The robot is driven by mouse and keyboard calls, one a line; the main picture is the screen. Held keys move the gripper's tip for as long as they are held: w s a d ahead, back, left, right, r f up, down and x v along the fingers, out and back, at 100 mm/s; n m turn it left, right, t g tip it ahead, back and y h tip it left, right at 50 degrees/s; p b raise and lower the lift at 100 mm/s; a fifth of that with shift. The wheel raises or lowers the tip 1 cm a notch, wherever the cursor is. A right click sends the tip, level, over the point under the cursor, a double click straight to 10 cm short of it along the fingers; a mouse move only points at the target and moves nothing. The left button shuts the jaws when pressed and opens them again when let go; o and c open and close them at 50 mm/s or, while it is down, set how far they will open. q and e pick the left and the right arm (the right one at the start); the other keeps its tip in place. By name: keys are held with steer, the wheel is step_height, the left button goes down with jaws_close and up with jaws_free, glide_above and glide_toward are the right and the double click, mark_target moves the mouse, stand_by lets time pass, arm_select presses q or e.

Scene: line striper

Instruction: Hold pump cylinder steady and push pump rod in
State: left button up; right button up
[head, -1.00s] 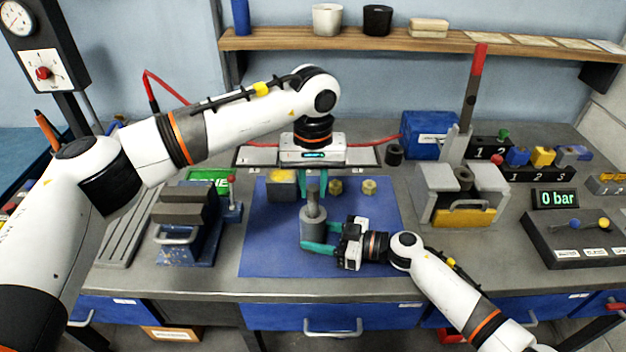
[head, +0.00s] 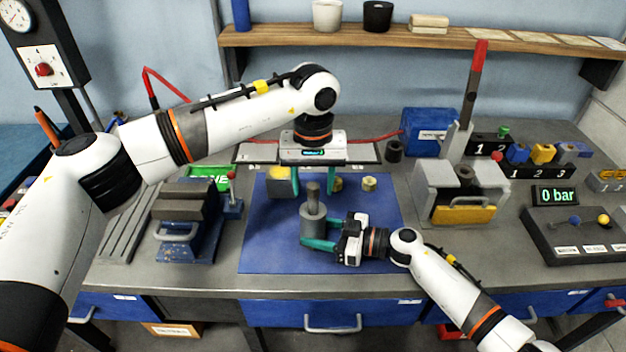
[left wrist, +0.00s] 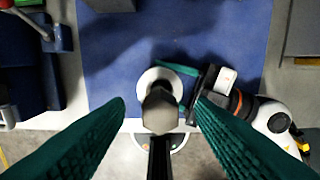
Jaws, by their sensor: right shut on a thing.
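The grey pump cylinder (head: 313,229) stands upright on the blue mat (head: 270,250), with the pump rod (head: 313,196) sticking up from its top. My right gripper (head: 322,240) is shut on the cylinder from the right, low on its side. My left gripper (head: 312,184) points down above the rod, with its green fingers spread apart and nothing between them.
A yellow-topped block (head: 281,184) and small brass pieces (head: 369,184) lie at the back of the mat. A blue vise (head: 188,228) stands to the left, and a grey press-like fixture (head: 459,193) to the right. The mat's front part is clear.

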arm_select(q)
steer(key=o, duration=0.3)
steer(key=shift+o, duration=0.2)
steer(key=shift+r, duration=3.5)
arm_select(e)
steer(key=o, duration=0.8)
steer(key=shift+d, duration=0.15)
